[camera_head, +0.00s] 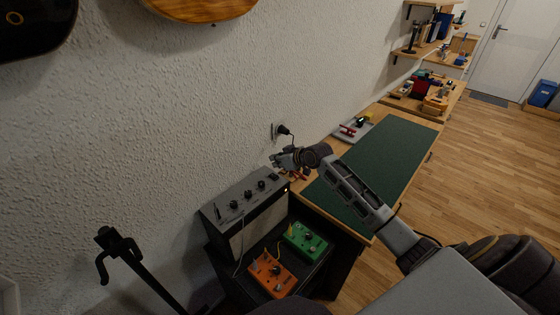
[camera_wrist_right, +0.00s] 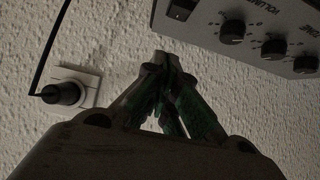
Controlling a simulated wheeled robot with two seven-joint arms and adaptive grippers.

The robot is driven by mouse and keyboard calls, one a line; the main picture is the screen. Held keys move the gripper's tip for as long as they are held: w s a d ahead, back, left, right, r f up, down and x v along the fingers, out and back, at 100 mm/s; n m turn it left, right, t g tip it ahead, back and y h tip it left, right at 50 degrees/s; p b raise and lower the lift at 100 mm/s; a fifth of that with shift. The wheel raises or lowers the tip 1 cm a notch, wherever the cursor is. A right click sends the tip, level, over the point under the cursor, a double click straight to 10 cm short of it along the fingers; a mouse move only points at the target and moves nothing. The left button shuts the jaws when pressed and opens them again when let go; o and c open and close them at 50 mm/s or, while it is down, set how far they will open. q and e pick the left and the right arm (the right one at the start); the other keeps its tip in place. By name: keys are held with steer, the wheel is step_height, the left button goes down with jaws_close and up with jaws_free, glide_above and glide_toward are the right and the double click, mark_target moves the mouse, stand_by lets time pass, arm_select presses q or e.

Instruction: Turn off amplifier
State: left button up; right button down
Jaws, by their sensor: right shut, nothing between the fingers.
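The amplifier (camera_head: 262,215) is a dark box with a grey top panel, standing against the wall at the lower middle of the head view. Its panel carries several black knobs and, at the right end, a dark switch (camera_head: 274,177). A small orange light glows near that end. In the right wrist view the panel (camera_wrist_right: 208,32) fills the upper right, with the switch (camera_wrist_right: 181,9) at its left end. My right gripper (camera_head: 276,160) is shut and empty, just beyond the switch end of the panel; its fingertips (camera_wrist_right: 166,62) appear below the switch and apart from it. My left gripper is out of view.
A wall socket with a black plug (camera_head: 282,130) is close to my right gripper; its cable also shows in the wrist view. Orange (camera_head: 271,275) and green (camera_head: 305,242) pedals sit in front of the amplifier. A workbench with a green mat (camera_head: 385,160) stands to the right.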

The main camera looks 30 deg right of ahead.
mark_target(274, 176)
steer(key=shift+w+a+f, duration=0.2)
steer(key=shift+w+f, duration=0.15)
steer(key=shift+w, duration=0.1)
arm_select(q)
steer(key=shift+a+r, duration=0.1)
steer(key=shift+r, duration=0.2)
arm_select(e)
steer(key=shift+s+d+f, duration=0.1)
steer(key=shift+s+f, duration=0.15)
steer(key=shift+f, duration=0.35)
steer(key=shift+s+d+f, duration=0.1)
steer(key=shift+s+f, duration=0.15)
steer(key=shift+f, duration=0.4)
steer(key=shift+s+d+f, duration=0.1)
steer(key=shift+s+f, duration=0.15)
steer(key=shift+f, duration=0.35)
steer(key=shift+s+f+b, duration=0.15)
steer(key=shift+f+b, duration=0.2)
steer(key=shift+s+d+f+t+b, duration=0.1)
steer(key=shift+s+f+t+b, duration=0.1)
steer(key=shift+t+b, duration=0.3)
steer(key=shift+w+r, duration=0.1)
steer(key=shift+r, duration=0.05)
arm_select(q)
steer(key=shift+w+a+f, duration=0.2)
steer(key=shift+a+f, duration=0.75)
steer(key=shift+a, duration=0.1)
